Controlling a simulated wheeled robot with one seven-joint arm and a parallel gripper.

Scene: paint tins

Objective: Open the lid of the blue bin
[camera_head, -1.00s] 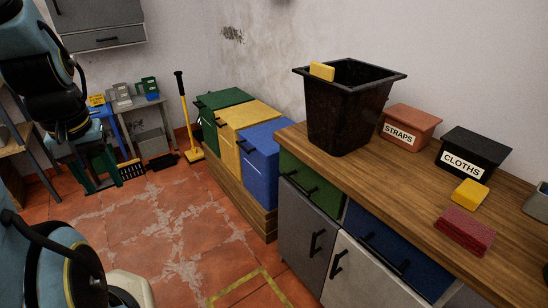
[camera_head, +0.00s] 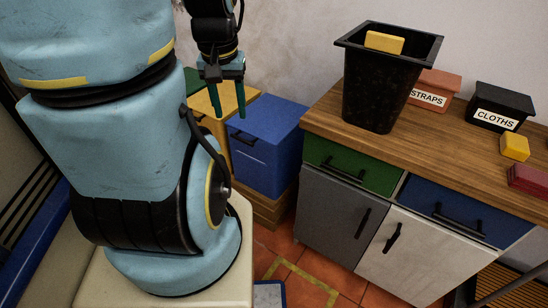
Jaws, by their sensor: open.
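The blue bin (camera_head: 270,160) stands left of the workbench, with its flat lid (camera_head: 268,117) shut. A dark handle (camera_head: 248,146) is on its front near the top. My gripper (camera_head: 228,112) points down with its two green fingers apart and empty. In the picture it overlaps the yellow bin (camera_head: 210,103) and the left edge of the blue bin's lid. I cannot tell how high above the bins it is. The yellow bin and a green bin (camera_head: 191,80) are partly hidden behind my arm and gripper.
The wooden workbench (camera_head: 440,133) stands right of the blue bin, above drawers and cupboards. It holds a black bucket (camera_head: 378,90) with a yellow block, a STRAPS box (camera_head: 433,92), a CLOTHS box (camera_head: 500,108) and a yellow block (camera_head: 515,146). Floor shows before the cupboards.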

